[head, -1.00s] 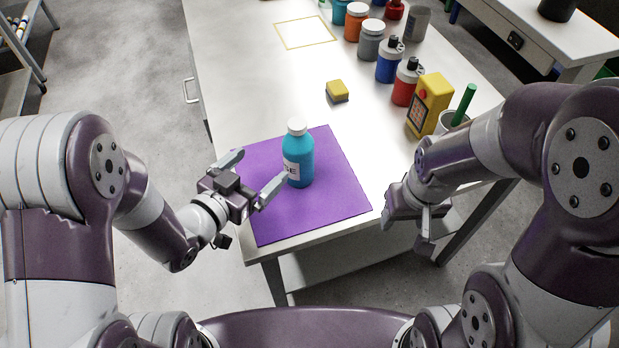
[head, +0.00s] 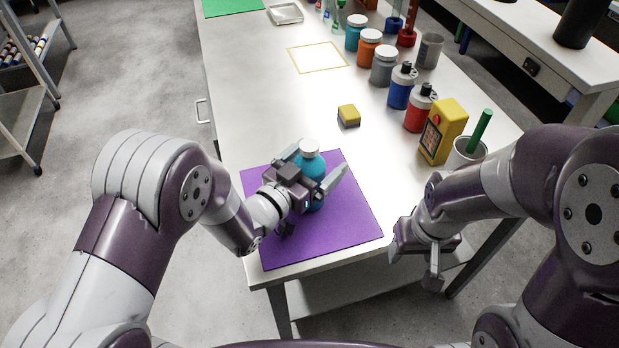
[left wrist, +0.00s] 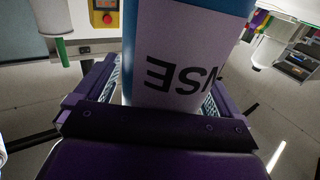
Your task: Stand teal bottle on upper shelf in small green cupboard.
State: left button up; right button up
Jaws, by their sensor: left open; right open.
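The teal bottle (head: 311,167) with a white cap stands upright on the purple mat (head: 345,225) near the table's front. My left gripper (head: 318,168) is open, with one finger on each side of the bottle; whether either finger touches it cannot be told. In the left wrist view the bottle (left wrist: 185,60) fills the middle, its white label close and upside down between the fingers. My right gripper (head: 418,262) hangs empty and open at the table's right front edge. The small green cupboard is not visible in these views.
A yellow-and-black sponge (head: 348,116) lies behind the mat. Along the right edge stand a yellow device (head: 443,132), a cup with a green stick (head: 466,152), a red bottle (head: 419,110), a blue bottle (head: 401,87) and several jars. A yellow outlined square (head: 317,57) is clear.

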pick_arm(q)
jog(key=shift+r, duration=0.15)
jog(key=c, duration=1.6)
